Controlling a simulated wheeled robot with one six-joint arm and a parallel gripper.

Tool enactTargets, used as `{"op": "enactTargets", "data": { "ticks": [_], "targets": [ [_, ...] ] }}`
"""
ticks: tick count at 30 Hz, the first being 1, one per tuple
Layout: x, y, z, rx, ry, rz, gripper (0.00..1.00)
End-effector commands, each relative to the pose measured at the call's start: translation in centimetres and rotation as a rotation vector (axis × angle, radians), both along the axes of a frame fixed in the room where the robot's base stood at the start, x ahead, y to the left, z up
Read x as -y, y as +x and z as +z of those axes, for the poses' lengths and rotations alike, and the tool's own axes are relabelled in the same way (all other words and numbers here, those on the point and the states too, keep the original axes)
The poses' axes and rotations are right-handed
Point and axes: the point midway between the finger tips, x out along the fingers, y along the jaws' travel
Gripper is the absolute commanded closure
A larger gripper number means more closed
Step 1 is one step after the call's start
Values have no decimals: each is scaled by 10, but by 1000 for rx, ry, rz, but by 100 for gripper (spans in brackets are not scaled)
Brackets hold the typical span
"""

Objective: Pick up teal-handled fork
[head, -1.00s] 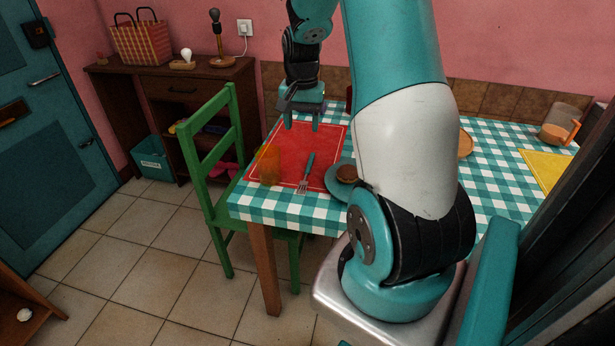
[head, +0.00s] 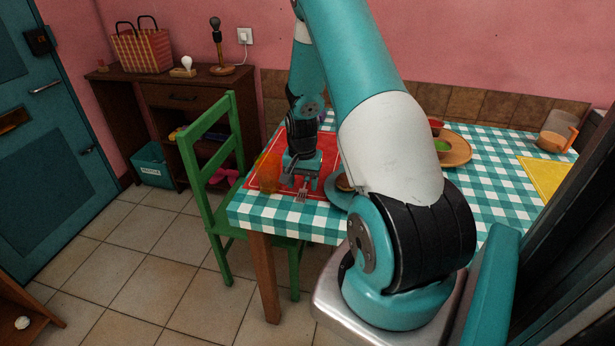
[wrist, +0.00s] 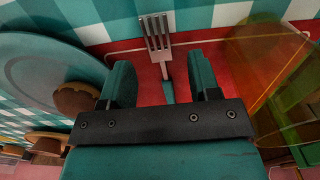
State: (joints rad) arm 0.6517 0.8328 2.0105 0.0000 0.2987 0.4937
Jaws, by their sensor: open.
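The teal-handled fork (wrist: 158,45) lies on the red placemat in the wrist view, its metal tines toward the table edge. A short stretch of its teal handle (wrist: 168,92) shows between my fingers; the rest is hidden behind the gripper body. In the head view only the fork's tines (head: 301,195) show below my gripper (head: 300,183). My gripper is open, with one finger on each side of the fork handle in the wrist view (wrist: 163,82). I cannot tell the exact height of the fingertips above the fork.
An orange see-through glass (head: 268,172) stands close beside the gripper on the red placemat (head: 262,190). On the other side is a teal plate (wrist: 40,75) with a brown round item (wrist: 75,98). A wooden tray (head: 458,150) with bowls stands farther right. A green chair (head: 205,165) is at the table's left.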

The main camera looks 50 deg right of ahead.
Motion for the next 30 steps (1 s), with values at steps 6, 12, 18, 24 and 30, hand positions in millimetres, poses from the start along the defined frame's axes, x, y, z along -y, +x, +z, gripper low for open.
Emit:
{"op": "enactTargets", "data": {
  "ticks": [6, 12, 18, 24, 30],
  "targets": [
    [0, 0, -21, 0, 0, -1, 44],
    [0, 0, -21, 1, 0, -1, 44],
    [0, 0, -22, 0, -1, -1, 44],
    [0, 0, -24, 1, 0, -1, 48],
    [0, 0, -24, 0, 0, -1, 94]
  ]
}}
